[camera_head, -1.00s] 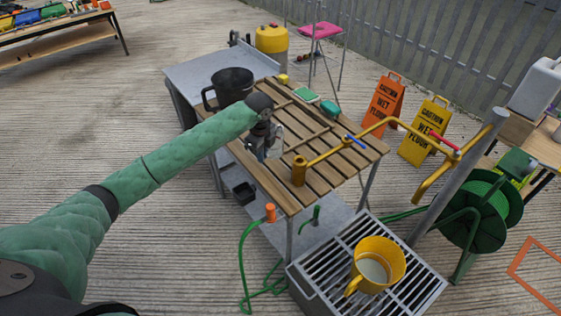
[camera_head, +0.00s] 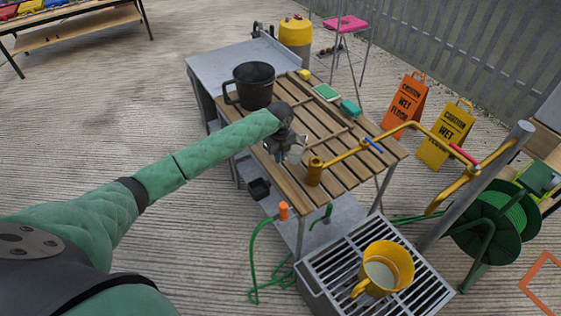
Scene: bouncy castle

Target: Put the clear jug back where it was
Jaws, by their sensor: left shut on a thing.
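The clear jug (camera_head: 296,154) is small and pale at the front left part of the slatted wooden table. It is partly hidden behind my gripper. My left gripper (camera_head: 287,147) is shut on the jug, its wrist coming in over the table's left edge. I cannot tell whether the jug's base touches the slats. My right gripper is out of view.
A black pot (camera_head: 251,86) stands behind my gripper. A yellow jug (camera_head: 388,267) stands on the metal grate (camera_head: 328,262). Sponges (camera_head: 350,108) lie at the back. Slats between are bare.

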